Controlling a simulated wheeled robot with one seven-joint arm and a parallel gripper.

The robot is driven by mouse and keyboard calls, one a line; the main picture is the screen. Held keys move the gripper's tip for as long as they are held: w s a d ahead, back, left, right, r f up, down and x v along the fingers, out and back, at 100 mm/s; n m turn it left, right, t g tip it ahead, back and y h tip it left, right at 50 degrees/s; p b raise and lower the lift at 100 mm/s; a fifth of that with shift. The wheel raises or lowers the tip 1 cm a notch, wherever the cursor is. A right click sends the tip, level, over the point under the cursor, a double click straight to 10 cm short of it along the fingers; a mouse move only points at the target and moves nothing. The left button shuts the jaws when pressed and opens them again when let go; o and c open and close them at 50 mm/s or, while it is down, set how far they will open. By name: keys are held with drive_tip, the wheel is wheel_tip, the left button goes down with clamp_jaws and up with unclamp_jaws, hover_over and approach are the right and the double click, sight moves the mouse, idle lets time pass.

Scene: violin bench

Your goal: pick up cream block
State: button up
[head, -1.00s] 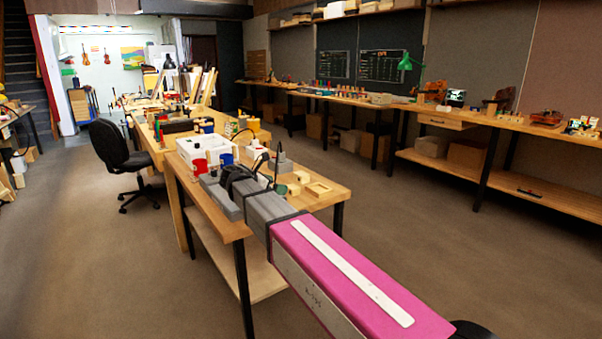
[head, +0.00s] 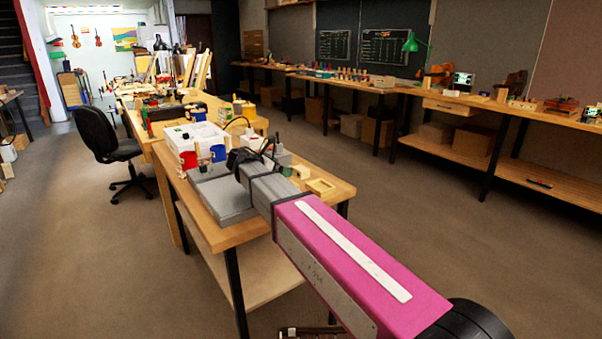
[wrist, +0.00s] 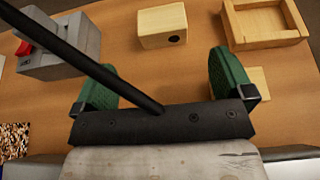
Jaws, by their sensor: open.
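A cream block (wrist: 163,27) of pale wood, with a dark round hole in its near face, lies on the wooden bench top at the top middle of the wrist view. My gripper (wrist: 162,75) is open, its two green fingers spread wide with nothing between them. The block is beyond the fingertips, apart from them, and lies between their lines. A dark bar crosses the left of the wrist view and hides part of the bench.
A shallow wooden tray (wrist: 263,40) lies right of the block. A flat pale piece (wrist: 257,80) is partly behind the right finger. A grey box with a red switch (wrist: 62,48) stands left. In the head view a white crate (head: 194,139) and red cup (head: 189,160) stand on the bench.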

sight(296, 169)
drive_tip(key=x, duration=0.9)
drive_tip(key=shift+s+d, duration=0.1)
drive_tip(key=shift+s, duration=0.05)
drive_tip(key=shift+c, duration=0.3)
drive_tip(key=c, duration=0.9)
